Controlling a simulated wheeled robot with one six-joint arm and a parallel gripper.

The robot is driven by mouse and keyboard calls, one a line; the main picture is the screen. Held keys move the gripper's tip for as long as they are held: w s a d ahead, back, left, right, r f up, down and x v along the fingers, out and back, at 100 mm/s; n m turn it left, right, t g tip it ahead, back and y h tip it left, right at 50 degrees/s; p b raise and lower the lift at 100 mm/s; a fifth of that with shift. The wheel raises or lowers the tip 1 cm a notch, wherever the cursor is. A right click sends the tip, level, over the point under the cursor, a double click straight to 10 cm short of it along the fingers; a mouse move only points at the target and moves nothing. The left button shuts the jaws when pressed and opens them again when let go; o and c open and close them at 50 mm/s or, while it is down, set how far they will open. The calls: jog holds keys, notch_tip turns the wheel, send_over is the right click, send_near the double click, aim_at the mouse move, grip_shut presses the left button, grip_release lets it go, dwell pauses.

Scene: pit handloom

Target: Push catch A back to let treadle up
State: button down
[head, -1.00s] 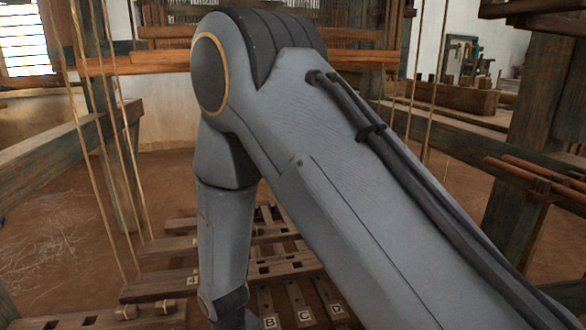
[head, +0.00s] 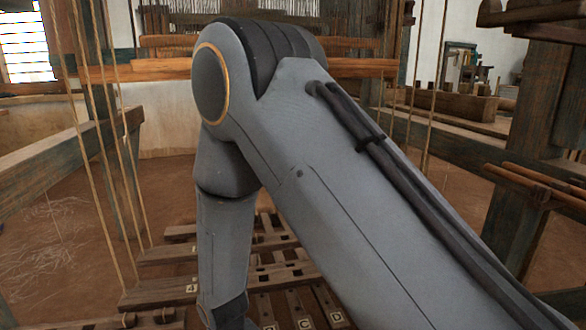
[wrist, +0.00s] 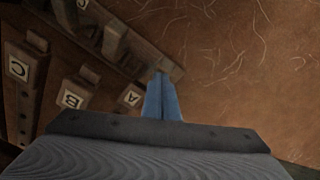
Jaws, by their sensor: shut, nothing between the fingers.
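Catch A (wrist: 131,97) is a small wooden block with a white letter A plate, left of my fingertips in the wrist view. My gripper (wrist: 161,84) is shut and empty, its blue-grey fingers together just right of catch A. They overlap the edge of a wooden bar in the picture; I cannot tell whether they touch catch A or the bar. Slatted wooden treadles (head: 170,256) lie low in the head view. I cannot tell which one belongs to catch A.
Catch B (wrist: 72,98) and catch C (wrist: 20,68) stand left of catch A. Hanging cords (head: 101,150) and a timber rail (head: 55,160) are at the left, a dark post (head: 530,130) at the right. Bare earth floor (wrist: 230,70) lies right of my fingers.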

jog(key=shift+f, duration=0.1)
dwell(0.5)
jog(key=shift+f, duration=0.35)
dwell(0.4)
jog(key=r+p, duration=0.2)
jog(key=s+r+p, duration=0.1)
jog(key=r+p, duration=0.3)
jog(key=shift+s+d+p, duration=0.2)
jog(key=shift+s+p, duration=0.1)
jog(key=shift+p, duration=0.05)
dwell(0.4)
